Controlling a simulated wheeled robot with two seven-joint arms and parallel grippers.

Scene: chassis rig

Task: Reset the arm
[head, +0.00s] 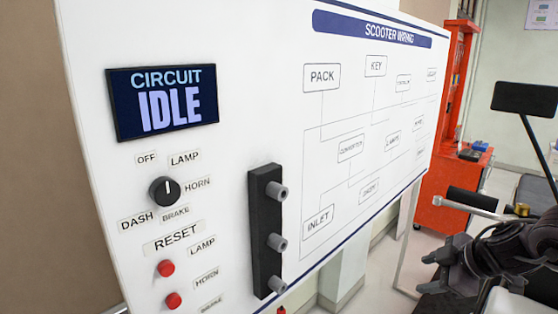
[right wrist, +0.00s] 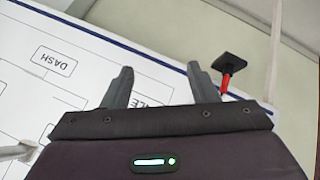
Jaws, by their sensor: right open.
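My right gripper (head: 430,272) is at the lower right of the head view, apart from the board and to its right. Its fingers point left. In the right wrist view its two fingers (right wrist: 158,78) are spread with nothing between them. My left gripper is in neither view. The white wiring board (head: 232,70) fills the middle of the head view; its display (head: 161,101) reads "CIRCUIT IDLE". A black dial (head: 163,191) sits among labels above a "RESET" label (head: 173,237). Red buttons (head: 166,268) are below that label.
A black strip (head: 265,235) with grey round posts stands out from the board. A red cabinet (head: 450,190) stands behind the board at right. A dark panel on a thin pole (head: 525,98) rises at far right. The wrist view shows a red-stemmed black plate (right wrist: 236,64) beyond the fingers.

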